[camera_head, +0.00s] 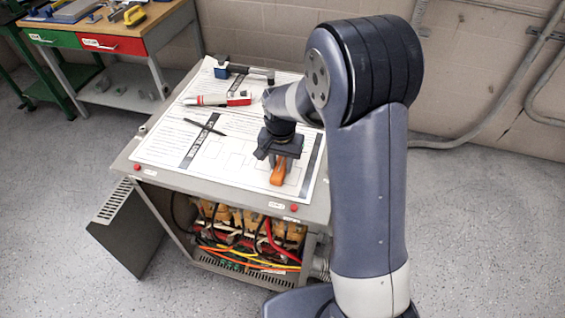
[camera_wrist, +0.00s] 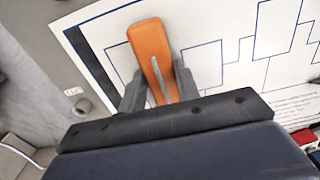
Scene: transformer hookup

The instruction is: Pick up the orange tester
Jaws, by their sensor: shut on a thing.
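The orange tester (camera_head: 278,174) is at the front right of the paper sheet on top of the grey transformer cabinet (camera_head: 318,212). My gripper (camera_head: 280,162) is above it, pointing down, with its fingers around the tester. In the wrist view the orange tester (camera_wrist: 152,55) lies between the two grey fingers of my gripper (camera_wrist: 157,85), which are shut on it. Its far end sticks out past the fingertips and its near part is hidden by the gripper body. I cannot tell whether it touches the sheet.
A red-and-white tool (camera_head: 218,99), a blue-and-black tool (camera_head: 240,70) and a black pen (camera_head: 205,127) lie on the sheet (camera_head: 165,150). The cabinet's front is open on coils and coloured wires (camera_head: 250,240). A workbench (camera_head: 110,45) stands at the back left.

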